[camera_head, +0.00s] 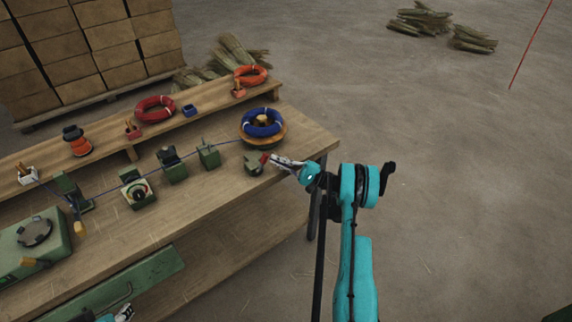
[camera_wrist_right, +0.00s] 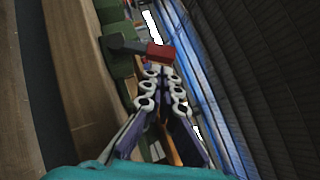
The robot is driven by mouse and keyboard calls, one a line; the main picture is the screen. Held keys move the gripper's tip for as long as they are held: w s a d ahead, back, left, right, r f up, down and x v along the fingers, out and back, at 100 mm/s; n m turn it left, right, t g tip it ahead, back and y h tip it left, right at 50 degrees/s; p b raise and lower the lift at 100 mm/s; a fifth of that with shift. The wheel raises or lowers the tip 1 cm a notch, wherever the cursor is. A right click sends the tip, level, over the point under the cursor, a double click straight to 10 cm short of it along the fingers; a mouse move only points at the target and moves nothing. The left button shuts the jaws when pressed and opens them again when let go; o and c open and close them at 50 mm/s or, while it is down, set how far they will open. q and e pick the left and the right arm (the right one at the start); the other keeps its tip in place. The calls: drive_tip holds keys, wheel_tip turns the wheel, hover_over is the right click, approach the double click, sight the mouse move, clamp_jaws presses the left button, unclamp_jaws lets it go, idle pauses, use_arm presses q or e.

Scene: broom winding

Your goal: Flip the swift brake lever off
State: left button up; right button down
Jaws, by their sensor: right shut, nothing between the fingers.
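The brake is a small green block (camera_head: 253,168) near the right end of the bench, just in front of the swift (camera_head: 281,134), a wooden disc bearing a blue coil (camera_head: 262,123). Its lever has a red tip (camera_head: 264,158); in the wrist view the red tip (camera_wrist_right: 160,53) sits on a dark arm (camera_wrist_right: 127,45). My right gripper (camera_head: 277,159) is shut and empty, its fingertips (camera_wrist_right: 163,73) right beside the red tip. Whether they touch it, I cannot tell. My left gripper (camera_head: 123,313) shows only partly at the bottom edge.
A blue wire runs left from the coil past green guide blocks (camera_head: 209,154) and a dial unit (camera_head: 137,190). A raised back shelf holds a red coil (camera_head: 155,108) and an orange coil (camera_head: 250,75). Open floor lies right of the bench.

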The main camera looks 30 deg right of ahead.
drive_tip(key=shift+a+r, duration=0.15)
drive_tip(key=shift+a, duration=0.1)
drive_tip(key=shift+r, duration=0.1)
